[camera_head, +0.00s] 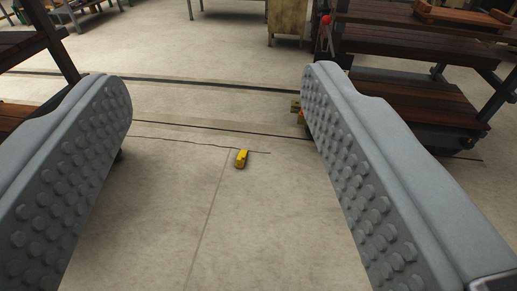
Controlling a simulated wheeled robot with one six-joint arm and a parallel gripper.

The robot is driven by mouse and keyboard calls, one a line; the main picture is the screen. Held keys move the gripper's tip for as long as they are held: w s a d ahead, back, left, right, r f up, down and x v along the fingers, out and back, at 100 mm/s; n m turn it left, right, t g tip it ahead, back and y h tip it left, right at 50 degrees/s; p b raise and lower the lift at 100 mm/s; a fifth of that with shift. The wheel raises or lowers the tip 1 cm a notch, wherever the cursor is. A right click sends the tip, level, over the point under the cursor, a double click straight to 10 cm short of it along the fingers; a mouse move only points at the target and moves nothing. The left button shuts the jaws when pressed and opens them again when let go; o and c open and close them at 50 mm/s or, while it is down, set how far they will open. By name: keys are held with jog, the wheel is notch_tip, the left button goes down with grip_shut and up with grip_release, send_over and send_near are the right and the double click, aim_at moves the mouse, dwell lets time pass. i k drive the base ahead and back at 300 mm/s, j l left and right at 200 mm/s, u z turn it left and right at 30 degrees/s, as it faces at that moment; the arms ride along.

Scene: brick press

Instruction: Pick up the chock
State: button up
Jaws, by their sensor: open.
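A small yellow chock (241,159) lies on the concrete floor near the middle of the view. It sits well beyond my fingertips and looks small. My gripper (218,90) is open and empty, with one grey studded finger at the left and one at the right. The chock shows in the gap between the fingers, a little right of the middle. Nothing touches it.
Dark wooden shelving (418,98) on metal legs stands at the right, with a wooden tray (462,14) on top. Another rack (28,45) stands at the left. A yellowish cabinet (288,20) is at the back. The floor (262,235) around the chock is clear.

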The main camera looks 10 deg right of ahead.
aim_at(241, 157)
jog(key=i, duration=0.7)
jog(key=i+l, duration=0.1)
jog(key=i, duration=0.65)
jog(key=i+l+u, duration=0.1)
jog(key=i, duration=0.6)
